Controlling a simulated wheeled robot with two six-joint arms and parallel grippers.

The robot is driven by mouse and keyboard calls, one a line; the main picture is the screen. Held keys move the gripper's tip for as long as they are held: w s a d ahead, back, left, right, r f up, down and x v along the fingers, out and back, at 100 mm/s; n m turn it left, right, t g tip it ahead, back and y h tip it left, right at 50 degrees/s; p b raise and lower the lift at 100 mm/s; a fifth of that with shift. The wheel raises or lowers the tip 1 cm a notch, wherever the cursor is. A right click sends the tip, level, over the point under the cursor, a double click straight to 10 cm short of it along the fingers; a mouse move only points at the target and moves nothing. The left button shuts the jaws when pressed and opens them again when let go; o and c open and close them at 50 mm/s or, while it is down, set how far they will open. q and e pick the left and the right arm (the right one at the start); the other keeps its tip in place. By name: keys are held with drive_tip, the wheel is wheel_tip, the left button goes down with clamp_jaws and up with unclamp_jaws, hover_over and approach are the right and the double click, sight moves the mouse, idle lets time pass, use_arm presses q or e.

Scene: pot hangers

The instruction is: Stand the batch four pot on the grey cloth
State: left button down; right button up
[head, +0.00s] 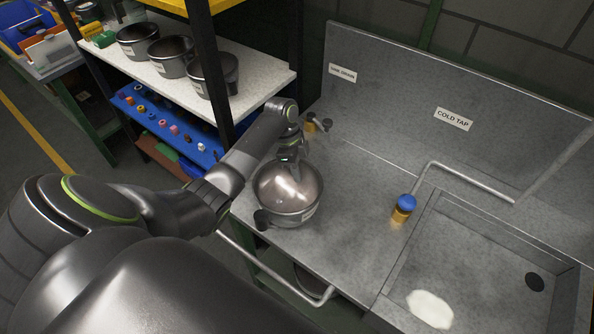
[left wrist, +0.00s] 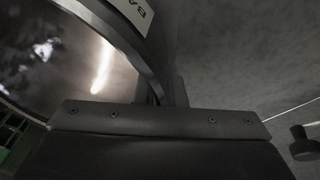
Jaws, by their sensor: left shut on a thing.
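A shiny steel pot (head: 283,200) is at the left end of the steel counter, mouth up. A white label shows low on its side, too small to read; in the left wrist view the pot (left wrist: 70,60) carries a label starting "BA", the rest cut off. My left gripper (head: 289,160) is shut on the pot's far rim. I cannot tell if the pot touches the counter. No grey cloth can be made out. My right gripper is not in view.
A sink (head: 470,270) with a white patch (head: 430,308) is at right. A blue-topped tap (head: 403,208) and a brass fitting (head: 312,125) stand on the counter. Three labelled pots (head: 172,56) stand on the white shelf (head: 262,82) behind. Counter between pot and sink is clear.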

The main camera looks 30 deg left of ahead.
use_arm(q)
drive_tip(key=shift+f, duration=0.4)
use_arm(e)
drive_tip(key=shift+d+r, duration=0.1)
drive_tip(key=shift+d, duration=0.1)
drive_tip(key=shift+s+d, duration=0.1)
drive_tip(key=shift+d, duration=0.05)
use_arm(q)
drive_tip(key=shift+s+d+f+b, duration=0.1)
drive_tip(key=shift+s+f+b, duration=0.2)
drive_tip(key=shift+f, duration=0.35)
drive_tip(key=c, duration=1.5)
unclamp_jaws()
drive_tip(key=shift+w+f, duration=0.1)
drive_tip(key=shift+f, duration=0.05)
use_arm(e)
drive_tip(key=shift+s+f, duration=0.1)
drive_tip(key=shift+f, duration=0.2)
